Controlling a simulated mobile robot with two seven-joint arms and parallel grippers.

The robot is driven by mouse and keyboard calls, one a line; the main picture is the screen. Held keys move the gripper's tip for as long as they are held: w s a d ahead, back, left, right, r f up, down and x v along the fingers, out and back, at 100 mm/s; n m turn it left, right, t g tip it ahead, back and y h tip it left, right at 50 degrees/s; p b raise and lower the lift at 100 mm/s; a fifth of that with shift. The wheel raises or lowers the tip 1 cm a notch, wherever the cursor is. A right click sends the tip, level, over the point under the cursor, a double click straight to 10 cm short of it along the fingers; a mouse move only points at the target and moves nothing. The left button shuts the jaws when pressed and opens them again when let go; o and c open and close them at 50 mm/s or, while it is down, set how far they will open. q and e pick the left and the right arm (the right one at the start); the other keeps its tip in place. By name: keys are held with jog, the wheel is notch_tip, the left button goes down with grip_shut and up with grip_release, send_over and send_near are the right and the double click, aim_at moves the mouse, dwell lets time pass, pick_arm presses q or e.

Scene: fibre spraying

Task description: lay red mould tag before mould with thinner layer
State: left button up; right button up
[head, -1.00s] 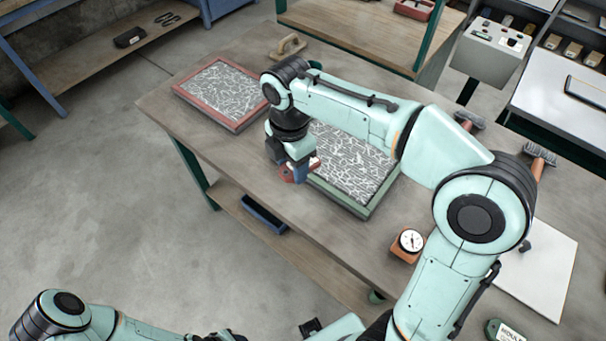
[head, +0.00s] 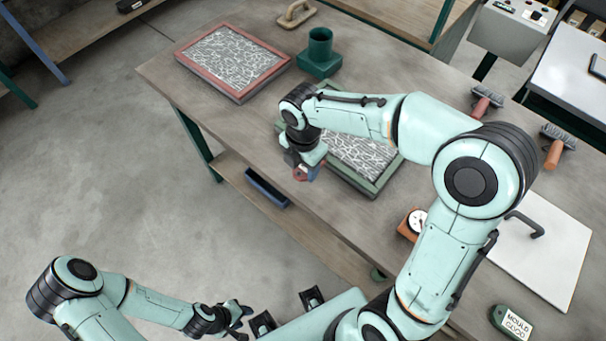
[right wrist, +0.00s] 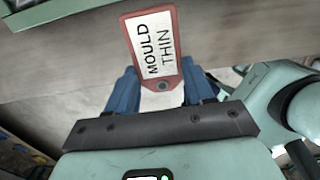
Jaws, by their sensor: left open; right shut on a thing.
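The red tag (right wrist: 168,45), lettered "MOULD THIN", is held at its holed end between the blue fingers of my right gripper (right wrist: 163,88). In the head view, my right gripper (head: 306,174) is over the table's front edge, in front of the green-framed mould (head: 370,190), with only a bit of the tag showing. That mould is partly hidden by my right arm. A red-framed mould (head: 186,63) lies at the table's far left. Both hold pale strands; I cannot tell which layer is thinner. My left gripper (head: 238,314) is open and empty, low in front of the table.
A green cup on a square base (head: 320,52) stands behind the moulds. A wooden-handled tool (head: 296,14) lies at the back. Table is bare before the red-framed mould.

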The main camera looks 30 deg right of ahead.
aim_at(303, 169)
pick_arm(q)
jog(key=shift+s+f, duration=0.15)
jog(key=shift+f, duration=0.2)
pick_arm(e)
jog(key=shift+f, duration=2.35)
jog(key=shift+f+b, duration=0.15)
jog(key=shift+b, duration=0.2)
jog(key=o, duration=1)
pick_arm(q)
jog(key=shift+f, duration=0.1)
pick_arm(e)
jog(key=shift+r, duration=0.3)
notch_tip(303, 169, up, 12)
jog(key=shift+f+p, duration=0.1)
jog(key=shift+p, duration=0.85)
pick_arm(q)
jog(key=shift+w+r, duration=0.35)
jog(key=shift+r, duration=0.25)
jog(key=shift+w+r, duration=0.3)
jog(key=shift+r, duration=0.25)
